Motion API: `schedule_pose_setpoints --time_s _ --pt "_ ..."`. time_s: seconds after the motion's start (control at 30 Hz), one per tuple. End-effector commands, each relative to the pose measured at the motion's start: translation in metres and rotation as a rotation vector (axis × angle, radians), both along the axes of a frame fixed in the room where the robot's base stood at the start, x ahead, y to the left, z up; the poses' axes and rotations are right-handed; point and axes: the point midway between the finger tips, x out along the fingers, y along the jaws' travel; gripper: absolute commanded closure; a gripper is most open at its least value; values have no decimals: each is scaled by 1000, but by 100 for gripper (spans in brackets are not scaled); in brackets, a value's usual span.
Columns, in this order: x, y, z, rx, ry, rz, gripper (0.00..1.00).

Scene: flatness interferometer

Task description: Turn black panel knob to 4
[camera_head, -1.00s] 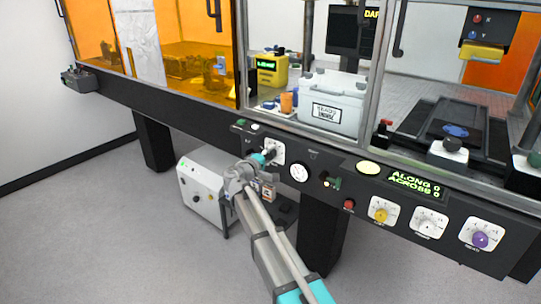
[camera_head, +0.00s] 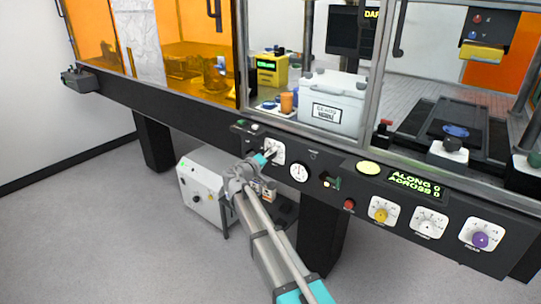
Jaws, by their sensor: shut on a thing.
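The black panel knob sits on a white square dial plate (camera_head: 279,152) toward the left part of the dark front panel. My gripper (camera_head: 270,151) is at this dial, shut on the knob. The gripper and its teal wrist cover much of the knob, so its pointer and the number it faces cannot be read.
Right of the dial are a round white gauge (camera_head: 299,172), a small black switch (camera_head: 330,181), a red button (camera_head: 349,205), a yellow knob (camera_head: 380,215), a white knob (camera_head: 428,223) and a purple knob (camera_head: 481,240). A green display (camera_head: 415,184) reads ALONG 0, ACROSS 0.

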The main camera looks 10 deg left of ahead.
Motion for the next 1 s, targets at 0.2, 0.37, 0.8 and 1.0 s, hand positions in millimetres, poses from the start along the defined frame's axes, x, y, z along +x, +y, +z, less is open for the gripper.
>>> schedule_pose_setpoints --time_s 0.2,0.37,0.8,1.0 --pt "1 -1 0 -2 0 -1 36" --pt "1 -1 0 -2 0 -1 6" --pt "0 0 0 -3 2 0 6" --pt "0 0 0 -28 16 0 6"
